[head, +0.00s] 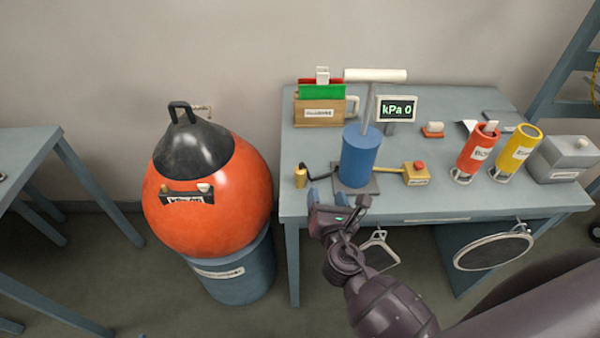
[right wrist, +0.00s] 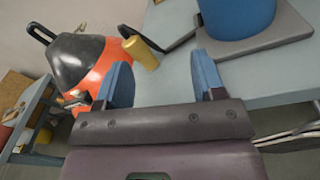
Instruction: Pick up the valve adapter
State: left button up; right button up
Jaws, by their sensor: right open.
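The valve adapter looks to be the small brass-yellow cylinder (head: 300,177) standing near the table's left front corner, beside the end of a black hose or arm. The same yellow cylinder shows in the right wrist view (right wrist: 145,52), beyond and between the fingertips, nearer the left one. My right gripper (head: 326,193) is open and empty at the table's front edge, to the right of and nearer than the cylinder. Its blue fingers (right wrist: 162,74) stand apart and touch nothing that I can see. My left gripper is out of view.
A blue pump (head: 360,158) on a grey base stands just right of the cylinder. A large orange buoy (head: 215,215) on a blue drum stands left of the table (head: 460,207). A kPa display (head: 397,109) stands behind.

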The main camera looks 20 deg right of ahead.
aim_at(299, 167)
jog(key=a+n, duration=0.1)
jog(key=w+a+n+y, duration=0.1)
jog(key=n, duration=0.1)
jog(key=a+n+y, duration=0.1)
jog(key=shift+w+f+n+t, duration=0.15)
jog(key=shift+f+n+t, duration=0.15)
jog(key=shift+t, duration=0.1)
jog(key=shift+w+a+n+y, duration=0.2)
jog(key=shift+a+n+y, duration=0.1)
jog(key=shift+n, duration=0.2)
jog(key=w, duration=0.5)
jog(key=shift+w, duration=0.2)
jog(key=w, duration=0.4)
jog(key=shift+w+d, duration=0.3)
jog(key=shift+w, duration=0.25)
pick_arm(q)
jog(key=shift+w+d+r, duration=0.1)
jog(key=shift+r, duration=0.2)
pick_arm(e)
jog(key=c, duration=0.9)
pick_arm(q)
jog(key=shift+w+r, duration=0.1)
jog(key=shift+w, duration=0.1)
pick_arm(e)
jog(key=shift+c, duration=1.1)
